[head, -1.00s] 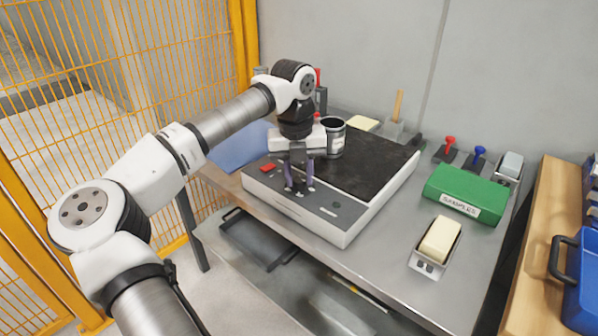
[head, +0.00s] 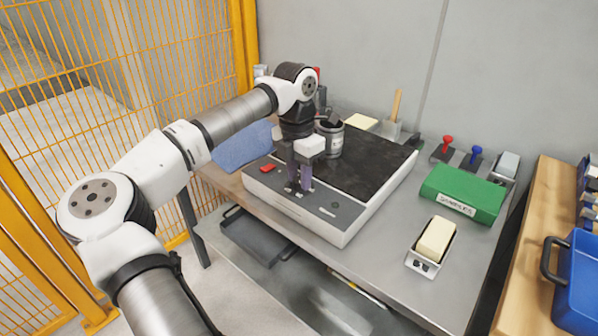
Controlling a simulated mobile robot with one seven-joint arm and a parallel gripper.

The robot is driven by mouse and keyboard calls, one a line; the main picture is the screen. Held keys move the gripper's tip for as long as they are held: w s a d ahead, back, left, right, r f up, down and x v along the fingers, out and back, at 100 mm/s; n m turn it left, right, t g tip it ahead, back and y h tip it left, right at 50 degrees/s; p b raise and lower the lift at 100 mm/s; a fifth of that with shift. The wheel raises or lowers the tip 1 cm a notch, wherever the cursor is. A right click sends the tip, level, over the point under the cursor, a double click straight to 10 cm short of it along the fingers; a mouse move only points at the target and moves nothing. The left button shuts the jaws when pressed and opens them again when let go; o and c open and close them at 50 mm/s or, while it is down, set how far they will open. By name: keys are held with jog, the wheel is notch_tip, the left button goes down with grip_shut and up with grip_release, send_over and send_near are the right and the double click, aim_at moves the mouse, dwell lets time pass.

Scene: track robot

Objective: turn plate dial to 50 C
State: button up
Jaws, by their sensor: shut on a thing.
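The hot plate (head: 366,165) is a grey-white box with a black top, standing on the metal bench. Its sloped grey control panel (head: 325,214) faces the front left and bears a red switch and small markings. My gripper (head: 299,189) points down at the panel, to the right of the red switch (head: 268,169). Its fingers are shut on the plate dial, which they mostly hide. The dial's pointer and the temperature marks are too small or covered to read.
A dark metal can (head: 330,140) stands on the plate close behind my gripper. A green samples box (head: 462,193) and a tray with a cream block (head: 436,238) are to the right. A yellow mesh fence (head: 130,75) stands at left.

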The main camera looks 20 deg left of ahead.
aim_at(297, 178)
jog(key=shift+m, duration=0.8)
jog(key=o, duration=1)
jog(key=r, duration=1.4)
jog(key=shift+w+a, duration=0.2)
jog(key=shift+a, duration=0.1)
